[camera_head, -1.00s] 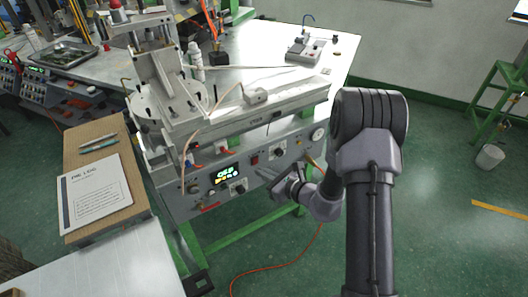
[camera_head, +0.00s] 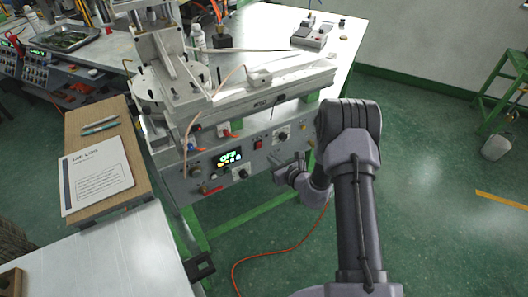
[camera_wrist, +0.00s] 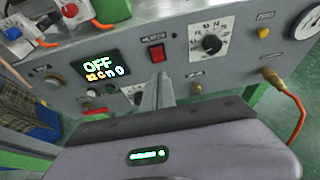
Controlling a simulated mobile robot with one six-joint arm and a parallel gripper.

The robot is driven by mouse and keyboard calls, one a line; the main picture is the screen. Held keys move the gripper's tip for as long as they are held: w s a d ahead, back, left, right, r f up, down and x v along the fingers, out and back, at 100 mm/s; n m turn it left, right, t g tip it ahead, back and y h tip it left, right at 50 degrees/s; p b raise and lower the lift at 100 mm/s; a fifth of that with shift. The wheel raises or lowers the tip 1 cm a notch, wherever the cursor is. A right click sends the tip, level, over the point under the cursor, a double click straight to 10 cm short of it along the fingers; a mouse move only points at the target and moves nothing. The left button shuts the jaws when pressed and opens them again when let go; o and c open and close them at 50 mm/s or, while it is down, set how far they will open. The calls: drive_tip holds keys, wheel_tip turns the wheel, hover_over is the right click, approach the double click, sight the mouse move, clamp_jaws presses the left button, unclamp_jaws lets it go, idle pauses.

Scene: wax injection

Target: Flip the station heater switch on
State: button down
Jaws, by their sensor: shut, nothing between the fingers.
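The station heater switch is a red rocker on the grey front panel, in the middle of the wrist view (camera_wrist: 156,53) and small in the head view (camera_head: 258,144). A display (camera_wrist: 98,68) to its left reads "OFF" above a row of coloured symbols. My gripper (camera_wrist: 158,80) is shut and empty, its fingers pointing at the panel just below the switch. In the head view my gripper (camera_head: 280,169) is in front of the panel, below and right of the switch. I cannot tell whether the fingertips touch the panel.
A dial knob (camera_wrist: 211,44) is right of the switch, and a plug with an orange cable (camera_wrist: 285,90) is lower right. A board with a paper (camera_head: 95,175) lies left of the station.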

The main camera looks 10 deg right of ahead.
sight(259, 143)
drive_tip(key=w, duration=0.2)
drive_tip(key=w+a+b, duration=0.1)
drive_tip(key=w, duration=0.1)
drive_tip(key=w+a+b, duration=0.1)
drive_tip(key=w, duration=0.1)
drive_tip(key=shift+f, duration=0.25)
drive_tip(key=shift+w+a+r, duration=0.1)
drive_tip(key=shift+w, duration=0.1)
drive_tip(key=shift+w+a+r, duration=0.1)
drive_tip(key=shift+w+r, duration=0.2)
drive_tip(key=shift+w, duration=0.15)
drive_tip(key=shift+r, duration=0.1)
drive_tip(key=shift+r+p, duration=0.65)
drive_tip(key=shift+r, duration=0.05)
